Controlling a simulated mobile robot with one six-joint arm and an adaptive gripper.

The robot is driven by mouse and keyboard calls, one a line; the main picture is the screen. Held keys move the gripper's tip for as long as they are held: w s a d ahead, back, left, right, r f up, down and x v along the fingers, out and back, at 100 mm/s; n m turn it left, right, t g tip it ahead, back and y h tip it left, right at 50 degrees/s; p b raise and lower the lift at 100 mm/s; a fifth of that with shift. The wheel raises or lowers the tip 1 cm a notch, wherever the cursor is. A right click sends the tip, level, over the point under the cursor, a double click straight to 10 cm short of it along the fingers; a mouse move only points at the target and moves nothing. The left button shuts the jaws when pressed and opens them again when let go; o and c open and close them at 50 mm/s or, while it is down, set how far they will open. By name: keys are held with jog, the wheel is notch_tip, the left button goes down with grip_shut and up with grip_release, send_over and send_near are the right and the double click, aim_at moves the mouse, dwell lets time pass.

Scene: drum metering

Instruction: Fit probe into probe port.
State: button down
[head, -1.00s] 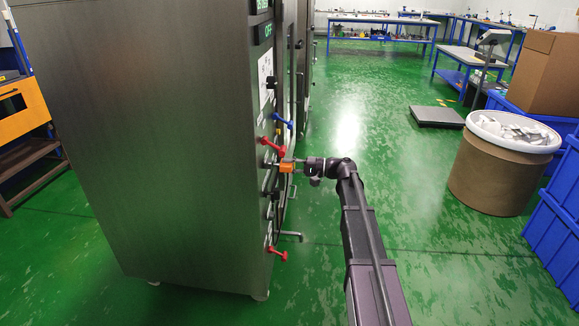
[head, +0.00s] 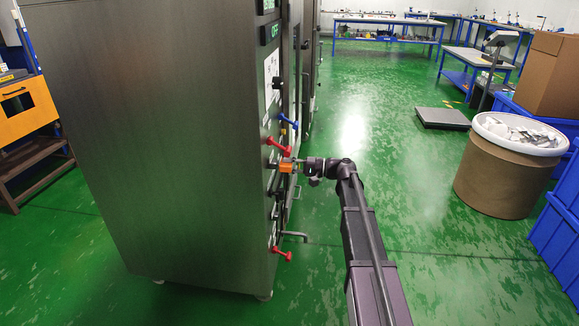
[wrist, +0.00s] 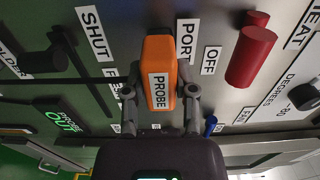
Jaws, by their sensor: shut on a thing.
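The orange probe (wrist: 158,50), labelled PROBE, is held between the two fingers of my gripper (wrist: 160,98), which is shut on it. In the head view the orange probe (head: 287,168) is close against the control side of the steel cabinet (head: 180,150), with my gripper (head: 296,167) to its right. In the wrist view a PORT label (wrist: 185,40) shows on the panel beside the probe. The port opening itself is hidden, and I cannot tell whether the probe tip touches or enters it. A green lit display (wrist: 60,118) reads PROBE OUT.
A red knob (wrist: 250,57) near OFF and a black knob (wrist: 45,58) stick out of the panel near the probe. In the head view, red handles (head: 278,146) and a blue handle (head: 288,120) project close by.

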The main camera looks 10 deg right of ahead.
jog(key=shift+w+a, duration=0.1)
jog(key=shift+a, duration=0.3)
jog(key=shift+c, duration=1.7)
grip_release()
jog(key=v, duration=1.2)
